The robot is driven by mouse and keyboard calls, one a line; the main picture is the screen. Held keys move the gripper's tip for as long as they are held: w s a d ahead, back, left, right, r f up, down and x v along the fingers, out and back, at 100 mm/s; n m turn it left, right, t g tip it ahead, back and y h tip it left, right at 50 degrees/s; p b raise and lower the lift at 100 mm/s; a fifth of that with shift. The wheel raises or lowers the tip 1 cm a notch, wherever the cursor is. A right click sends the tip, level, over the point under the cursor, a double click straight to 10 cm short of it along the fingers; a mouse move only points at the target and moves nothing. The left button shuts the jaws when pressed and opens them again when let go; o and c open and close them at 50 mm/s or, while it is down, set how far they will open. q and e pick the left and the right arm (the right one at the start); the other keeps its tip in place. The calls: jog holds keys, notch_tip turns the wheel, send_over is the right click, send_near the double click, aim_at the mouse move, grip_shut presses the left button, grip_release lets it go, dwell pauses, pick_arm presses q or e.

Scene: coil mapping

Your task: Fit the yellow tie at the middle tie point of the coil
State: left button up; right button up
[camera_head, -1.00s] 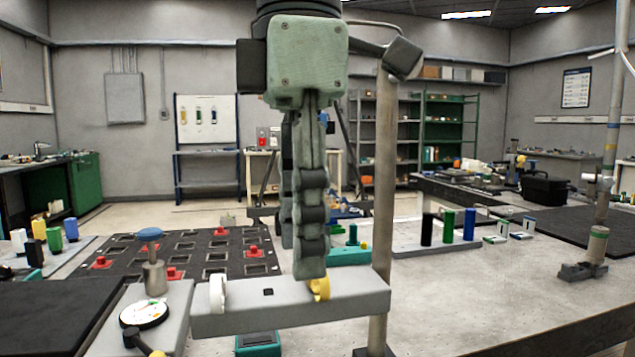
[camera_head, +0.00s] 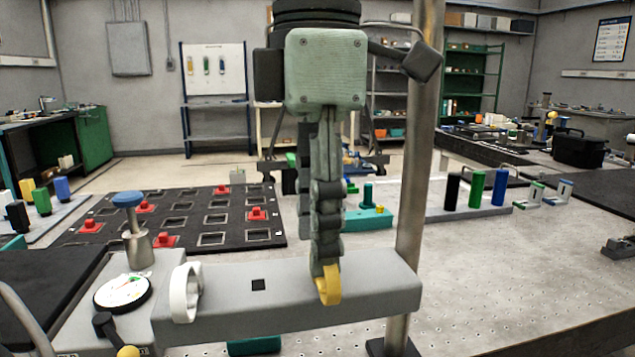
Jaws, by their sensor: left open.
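The coil appears as a long grey bar (camera_head: 375,289) lying across the front of the view. A white tie (camera_head: 185,292) sits on it near its left end. A yellow tie (camera_head: 329,286) is right of the bar's middle, at its front edge. My right gripper is out of view.
A dial gauge (camera_head: 123,291) and a blue-topped post (camera_head: 137,235) stand by the bar's left end. A metal pole (camera_head: 412,170) rises close right of my gripper. Behind lie a black slotted board (camera_head: 190,222) with red pieces and a teal block (camera_head: 368,220).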

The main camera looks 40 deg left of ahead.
pick_arm(q)
jog(key=shift+f, duration=0.95)
grip_shut()
jog(key=c, duration=0.8)
grip_release()
jog(key=shift+c, duration=0.2)
grip_shut()
jog(key=shift+r, duration=0.2)
jog(key=shift+r+p, duration=0.75)
jog(key=shift+r, duration=0.05)
